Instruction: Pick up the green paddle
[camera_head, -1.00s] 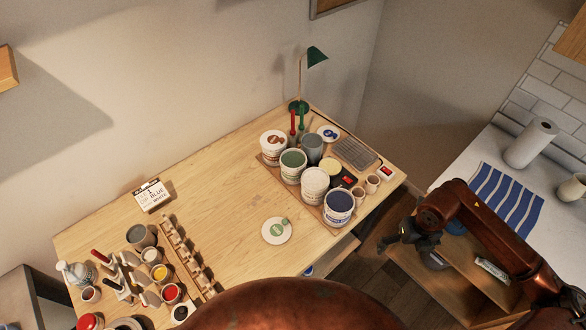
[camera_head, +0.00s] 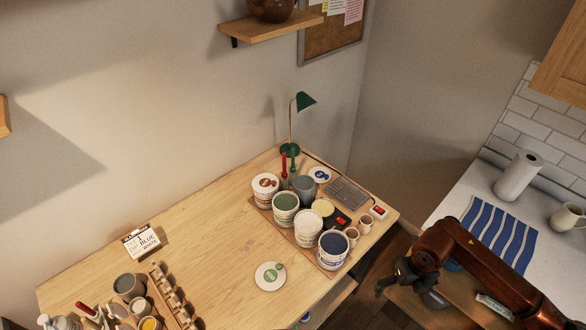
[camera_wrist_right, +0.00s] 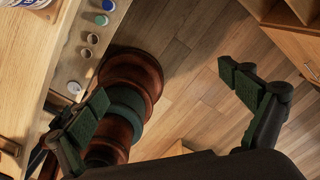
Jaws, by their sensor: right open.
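A green paddle (camera_head: 293,163) stands upright beside a red-handled tool (camera_head: 284,166) at the back of the table in the head view. Its lower end is hidden among the grey cup (camera_head: 303,187) and the tubs. My right gripper (camera_head: 406,288) is open and empty, well to the right of the table and far from the paddle. The paddle is not in that view. My left gripper is not in view.
Labelled tubs (camera_head: 285,207) crowd the paddle's near side. A green desk lamp (camera_head: 290,149) stands just behind it. Small cups (camera_head: 365,224) sit near the table's right edge. The middle of the wooden table (camera_head: 210,240) is mostly clear.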

